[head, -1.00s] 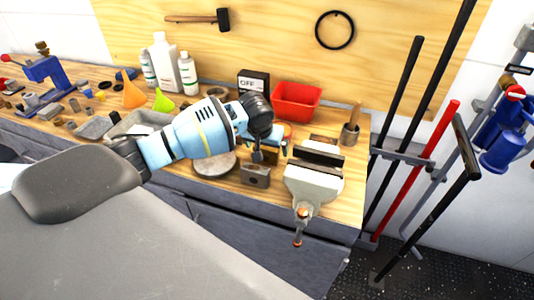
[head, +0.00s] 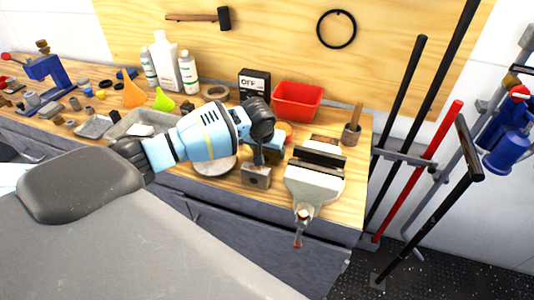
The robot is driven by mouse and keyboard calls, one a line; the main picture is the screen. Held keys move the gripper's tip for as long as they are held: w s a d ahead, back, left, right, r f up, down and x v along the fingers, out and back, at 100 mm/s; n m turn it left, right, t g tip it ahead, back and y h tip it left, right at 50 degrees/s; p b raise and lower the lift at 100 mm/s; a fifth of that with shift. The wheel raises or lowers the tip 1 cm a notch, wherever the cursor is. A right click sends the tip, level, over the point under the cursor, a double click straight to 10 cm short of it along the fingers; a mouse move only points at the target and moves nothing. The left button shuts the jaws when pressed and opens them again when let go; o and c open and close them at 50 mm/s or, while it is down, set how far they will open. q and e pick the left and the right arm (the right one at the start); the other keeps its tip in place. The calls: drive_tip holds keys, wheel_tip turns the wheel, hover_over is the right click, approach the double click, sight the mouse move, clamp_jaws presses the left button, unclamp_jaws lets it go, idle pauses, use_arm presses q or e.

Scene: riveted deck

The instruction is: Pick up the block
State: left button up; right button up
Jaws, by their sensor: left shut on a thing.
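A small grey metal block (head: 256,177) with a round hole in its front face is on the wooden workbench (head: 215,190), left of the vise. My left gripper (head: 260,158) is over the block, with its dark fingers pointing down. It is shut on the block at its top. The wrist hides part of the fingers, and I cannot tell whether the block is clear of the bench. My right gripper is not in view.
A vise (head: 313,184) stands close on the right. A red bin (head: 298,100), a black box (head: 254,84) and a round grey plate (head: 214,164) are nearby. Bottles (head: 166,62) stand at the back. Long-handled tools (head: 432,145) hang at right.

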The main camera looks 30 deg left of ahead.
use_arm(q)
drive_tip(key=shift+r, duration=0.5)
wheel_tip(320, 180, up, 2)
drive_tip(key=shift+r, duration=0.25)
drive_tip(key=s+a, duration=0.3)
drive_tip(key=s+a+r, duration=0.1)
drive_tip(key=s+a, duration=0.7)
drive_tip(key=shift+s+a+r, duration=0.15)
drive_tip(key=shift+r, duration=0.15)
